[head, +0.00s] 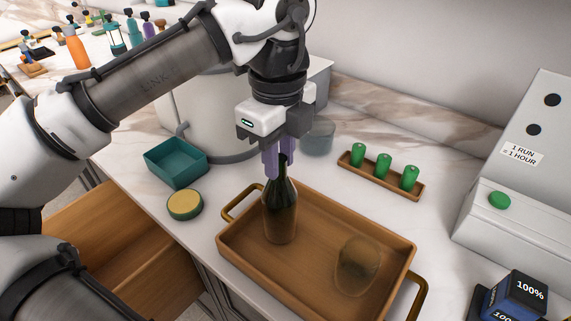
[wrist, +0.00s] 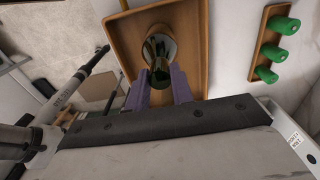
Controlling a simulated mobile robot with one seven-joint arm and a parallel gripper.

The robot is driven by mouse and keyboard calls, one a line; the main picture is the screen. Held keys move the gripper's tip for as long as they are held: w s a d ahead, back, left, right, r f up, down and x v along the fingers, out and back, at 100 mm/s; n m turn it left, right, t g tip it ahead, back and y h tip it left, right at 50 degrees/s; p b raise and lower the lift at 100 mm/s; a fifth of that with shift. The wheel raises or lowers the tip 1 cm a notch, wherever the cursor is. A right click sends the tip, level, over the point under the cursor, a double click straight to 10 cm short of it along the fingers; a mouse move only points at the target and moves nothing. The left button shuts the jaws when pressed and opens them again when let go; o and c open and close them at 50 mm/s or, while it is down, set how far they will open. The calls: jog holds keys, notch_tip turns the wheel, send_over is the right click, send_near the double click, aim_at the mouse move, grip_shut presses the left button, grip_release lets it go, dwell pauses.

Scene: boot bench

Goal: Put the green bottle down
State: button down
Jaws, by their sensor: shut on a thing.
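The dark green bottle (head: 281,213) is upright over the left part of the wooden tray (head: 310,269) in the head view. Its base appears at the tray floor, but I cannot tell whether it touches. My gripper (head: 279,160) points down with its purple fingers shut on the bottle's neck. In the wrist view the bottle (wrist: 158,50) shows between the fingertips of my gripper (wrist: 160,82), with the tray (wrist: 193,20) beneath it. The fingers hide part of the neck.
A clear amber-tinted glass (head: 358,264) stands in the tray's right part. A rack (head: 381,177) with green cylinders is behind it. A teal bin (head: 176,163) and a round yellow-topped tin (head: 185,205) are left. A grey machine (head: 520,190) stands right, and an open drawer (head: 130,250) is below.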

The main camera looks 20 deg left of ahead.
jog(key=shift+s, duration=0.1)
jog(key=c, duration=1.2)
grip_release()
jog(key=shift+f, duration=0.15)
notch_tip(320, 180, up, 12)
jog(key=p, duration=0.9)
